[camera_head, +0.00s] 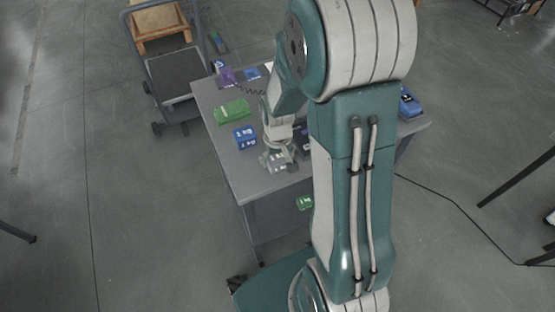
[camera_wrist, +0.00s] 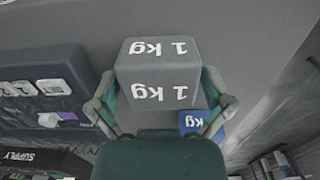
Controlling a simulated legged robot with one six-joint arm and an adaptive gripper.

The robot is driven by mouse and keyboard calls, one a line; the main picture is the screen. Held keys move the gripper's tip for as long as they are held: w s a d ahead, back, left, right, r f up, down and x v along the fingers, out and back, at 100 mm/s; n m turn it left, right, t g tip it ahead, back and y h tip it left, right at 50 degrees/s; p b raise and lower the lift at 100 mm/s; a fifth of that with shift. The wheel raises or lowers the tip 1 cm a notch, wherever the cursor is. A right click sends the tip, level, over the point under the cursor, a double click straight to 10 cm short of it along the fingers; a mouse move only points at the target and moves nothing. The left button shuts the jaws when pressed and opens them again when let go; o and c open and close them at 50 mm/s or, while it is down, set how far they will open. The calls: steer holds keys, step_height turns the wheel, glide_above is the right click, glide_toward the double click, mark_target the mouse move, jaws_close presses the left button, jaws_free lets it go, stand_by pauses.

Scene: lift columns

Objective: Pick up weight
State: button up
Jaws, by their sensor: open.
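A grey block weight marked "1 kg" (camera_wrist: 158,75) fills the upper middle of the wrist view. My gripper (camera_wrist: 160,88) is open, with one finger on each side of this weight. The fingers look close to its sides, but I cannot tell whether they touch. In the head view my gripper (camera_head: 279,160) is low over the front part of the table, partly hidden by my own arm. A blue weight marked "kg" (camera_wrist: 190,122) shows partly behind the right finger in the wrist view.
The grey table (camera_head: 262,185) also bears a blue block (camera_head: 244,138), a green block (camera_head: 232,111), a purple item (camera_head: 226,76) and a blue item (camera_head: 410,104). A dark panel with labels (camera_wrist: 40,85) stands left in the wrist view. A cart (camera_head: 172,75) stands beyond the table.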

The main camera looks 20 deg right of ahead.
steer(key=c, duration=1.1)
steer(key=shift+o, duration=0.2)
steer(key=shift+r, duration=0.1)
